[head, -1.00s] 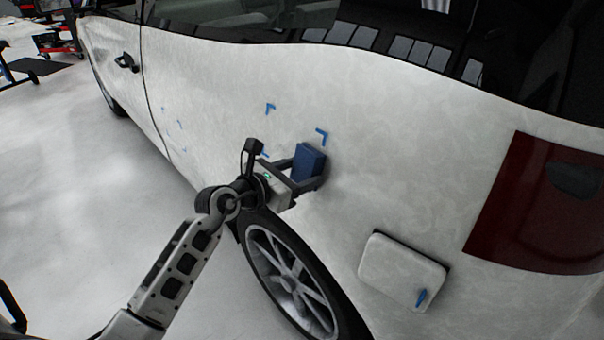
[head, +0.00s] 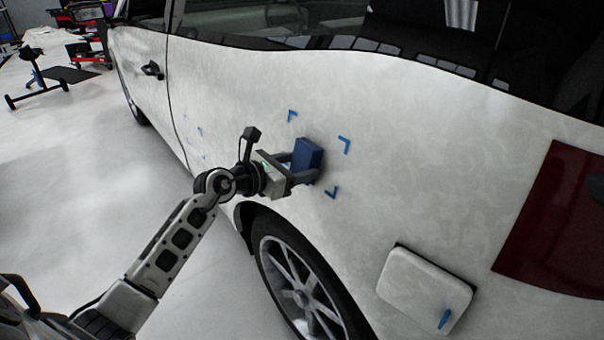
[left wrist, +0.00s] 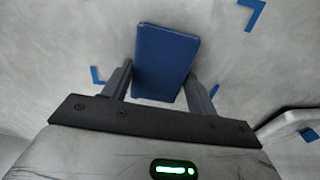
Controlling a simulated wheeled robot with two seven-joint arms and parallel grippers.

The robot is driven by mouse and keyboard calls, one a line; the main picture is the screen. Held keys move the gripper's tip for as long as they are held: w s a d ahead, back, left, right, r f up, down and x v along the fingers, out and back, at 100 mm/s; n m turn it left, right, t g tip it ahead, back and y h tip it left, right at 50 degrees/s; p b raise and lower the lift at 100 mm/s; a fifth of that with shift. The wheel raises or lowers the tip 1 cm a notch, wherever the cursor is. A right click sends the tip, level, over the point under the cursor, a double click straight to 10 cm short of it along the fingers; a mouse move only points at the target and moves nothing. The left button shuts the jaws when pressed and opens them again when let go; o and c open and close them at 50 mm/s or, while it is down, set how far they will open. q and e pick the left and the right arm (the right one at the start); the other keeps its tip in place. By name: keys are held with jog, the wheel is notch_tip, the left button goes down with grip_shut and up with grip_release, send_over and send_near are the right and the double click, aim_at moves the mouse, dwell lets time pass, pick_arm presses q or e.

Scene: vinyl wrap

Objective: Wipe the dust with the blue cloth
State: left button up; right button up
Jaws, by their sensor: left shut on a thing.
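My left gripper (head: 298,172) is shut on the blue cloth (head: 307,153), a dark blue block-like pad. It holds the cloth at the white car's rear side panel (head: 420,165), above the rear wheel. In the left wrist view the cloth (left wrist: 165,62) stands between the two fingers, close to the grey, mottled panel; I cannot tell whether it touches. Greyish dust-like mottling covers the panel. Blue corner marks, such as the one at the upper right (head: 344,145), surround the cloth. My right gripper is not in view.
The rear wheel (head: 298,280) is below the gripper. A red tail light (head: 560,220) is at the right. Open floor lies to the left.

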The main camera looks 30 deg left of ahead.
pick_arm(q)
jog(key=shift+w+a+f+b, duration=0.1)
jog(key=shift+w+a+b, duration=0.15)
jog(key=shift+a+b, duration=0.4)
jog(key=shift+w+a+f+b, duration=0.1)
jog(key=shift+w+a+b, duration=0.15)
jog(key=shift+a+b, duration=0.4)
jog(key=shift+w+a+r, duration=0.15)
jog(key=shift+a+r, duration=0.1)
jog(key=shift+a, duration=0.4)
jog(key=shift+p+v, duration=0.7)
jog(key=shift+v, duration=2.3)
jog(key=shift+v, duration=1.5)
